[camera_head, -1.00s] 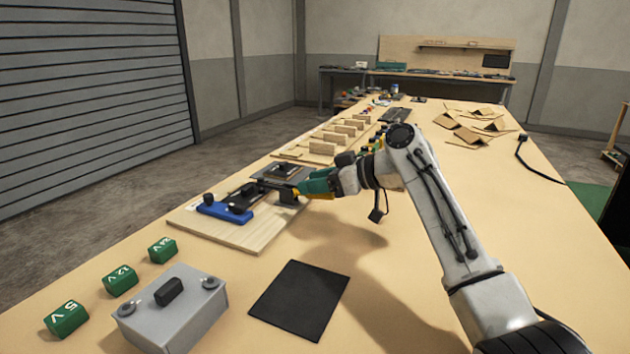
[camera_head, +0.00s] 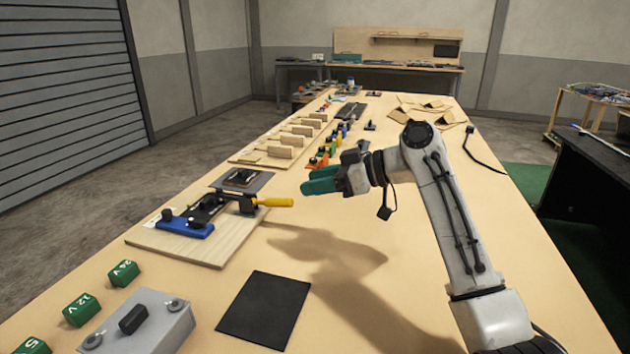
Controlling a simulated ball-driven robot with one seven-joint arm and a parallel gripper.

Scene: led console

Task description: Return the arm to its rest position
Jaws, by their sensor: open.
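My gripper (camera_head: 305,182) has teal fingers and is open and empty in the head view. It hangs above the long wooden table (camera_head: 400,260), near its middle, and points left. My arm reaches up from the lower right and bends at the elbow. A wooden board (camera_head: 222,248) bears a device with a blue block (camera_head: 187,227), black parts and a yellow handle (camera_head: 275,202). The gripper is up and to the right of that handle, apart from it.
A grey box (camera_head: 150,325) and several green voltage blocks (camera_head: 81,309) stand at the front left. A black mat (camera_head: 264,309) lies in front. Coloured parts (camera_head: 325,155) and a slotted wooden rack (camera_head: 285,142) stand beyond the gripper. The table's right side is mostly clear.

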